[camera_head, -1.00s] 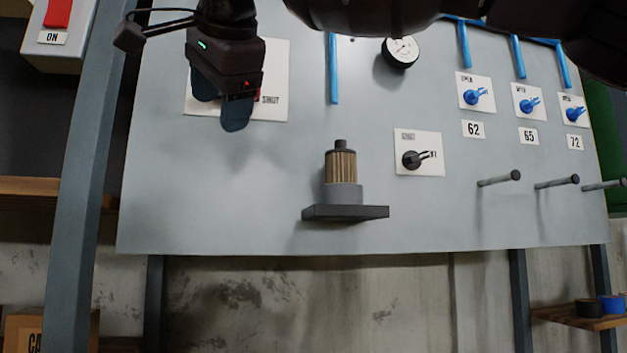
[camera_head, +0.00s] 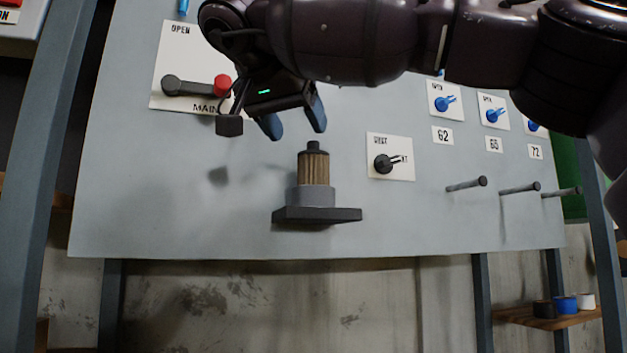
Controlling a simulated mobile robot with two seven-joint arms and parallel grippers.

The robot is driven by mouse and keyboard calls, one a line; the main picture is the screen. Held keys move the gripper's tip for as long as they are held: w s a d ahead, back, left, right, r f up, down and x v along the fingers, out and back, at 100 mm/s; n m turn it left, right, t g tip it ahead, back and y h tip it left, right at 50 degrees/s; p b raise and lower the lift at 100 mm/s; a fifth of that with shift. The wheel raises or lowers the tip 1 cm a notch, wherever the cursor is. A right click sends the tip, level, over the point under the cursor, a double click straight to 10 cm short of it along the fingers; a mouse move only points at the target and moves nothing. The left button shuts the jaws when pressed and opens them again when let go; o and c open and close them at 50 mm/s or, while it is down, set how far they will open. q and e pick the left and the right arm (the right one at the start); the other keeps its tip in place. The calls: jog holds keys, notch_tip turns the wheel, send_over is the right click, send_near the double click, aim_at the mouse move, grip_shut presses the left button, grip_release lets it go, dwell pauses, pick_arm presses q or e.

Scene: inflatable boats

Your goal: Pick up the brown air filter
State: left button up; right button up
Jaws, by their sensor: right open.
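The brown air filter (camera_head: 315,168) is a short ribbed cylinder with a dark knob on top. It stands upright in a grey round base on a dark shelf (camera_head: 318,216) fixed to the grey panel. My right gripper (camera_head: 296,131) comes in from the upper right. Its two blue-grey fingers are apart and empty, and in the picture they sit just above and slightly left of the filter's knob. They appear not to touch it, though the depth between them is hard to judge. My left gripper is not in view.
On the panel (camera_head: 150,215), a MAIN lever (camera_head: 190,87) with a red end is at upper left, and a black knob on a white plate (camera_head: 390,157) is right of the filter. Blue valves (camera_head: 445,103) and protruding pegs (camera_head: 467,184) are further right. A wooden shelf (camera_head: 545,318) with tape rolls is at lower right.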

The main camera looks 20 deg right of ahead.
aim_at(310, 151)
jog(key=x, duration=0.6)
jog(key=shift+w+d+r, duration=0.1)
jog(key=shift+w, duration=0.25)
jog(key=shift+c, duration=0.7)
jog(key=c, duration=0.6)
jog(key=shift+s+r, duration=0.1)
jog(key=shift+r, duration=0.05)
